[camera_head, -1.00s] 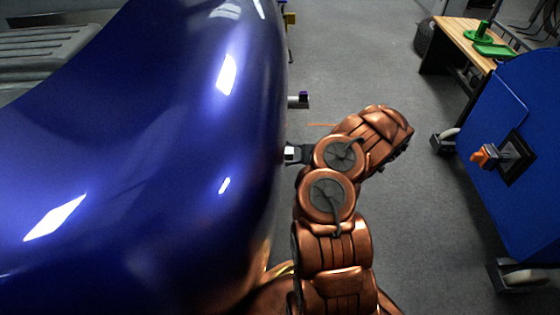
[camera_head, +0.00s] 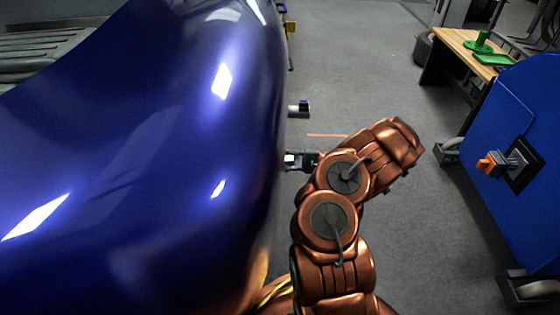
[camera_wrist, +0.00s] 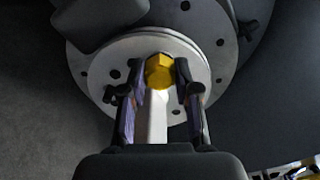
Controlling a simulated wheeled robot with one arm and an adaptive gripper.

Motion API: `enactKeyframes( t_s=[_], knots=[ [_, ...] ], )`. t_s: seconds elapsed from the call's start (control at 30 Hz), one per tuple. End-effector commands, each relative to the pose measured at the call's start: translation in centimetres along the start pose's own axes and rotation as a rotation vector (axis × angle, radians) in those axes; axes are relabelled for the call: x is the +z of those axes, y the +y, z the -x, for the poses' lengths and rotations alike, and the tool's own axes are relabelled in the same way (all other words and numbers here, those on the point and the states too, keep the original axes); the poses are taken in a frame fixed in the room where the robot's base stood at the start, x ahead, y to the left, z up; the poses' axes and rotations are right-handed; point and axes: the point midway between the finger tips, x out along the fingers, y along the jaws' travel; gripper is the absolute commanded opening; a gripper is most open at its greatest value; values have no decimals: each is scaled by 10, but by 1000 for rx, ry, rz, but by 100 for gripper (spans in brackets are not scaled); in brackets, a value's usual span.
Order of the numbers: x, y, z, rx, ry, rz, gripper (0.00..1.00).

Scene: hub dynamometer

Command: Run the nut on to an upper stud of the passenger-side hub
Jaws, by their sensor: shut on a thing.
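In the wrist view my gripper (camera_wrist: 158,98) is shut, its two dark fingers either side of a gold hex nut (camera_wrist: 159,71) and a pale bar below it. Behind the nut is the round grey hub disc (camera_wrist: 202,66), with several holes and dark studs around its face. The nut overlaps the disc's middle in this view; I cannot tell whether it touches a stud.
The glossy blue car body (camera_head: 150,130) fills the left. A short stub (camera_head: 299,108) sticks out farther along its side. A blue cabinet (camera_head: 520,140) on casters stands at the right, with a wooden bench (camera_head: 470,50) behind it. Grey floor lies open between.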

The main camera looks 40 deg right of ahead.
Motion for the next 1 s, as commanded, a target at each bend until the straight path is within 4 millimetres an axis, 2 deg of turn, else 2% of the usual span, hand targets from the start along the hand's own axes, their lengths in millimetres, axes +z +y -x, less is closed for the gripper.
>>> enactKeyframes(
  t_s=[0.1,0.27,0.37,1.0],
  knots=[
    [0,0,0,0,0,0,0],
    [1,-2,0,1,0,-21,0],
    [3,-4,0,3,0,-92,0],
    [3,-2,-1,4,0,-819,0]
  ],
)
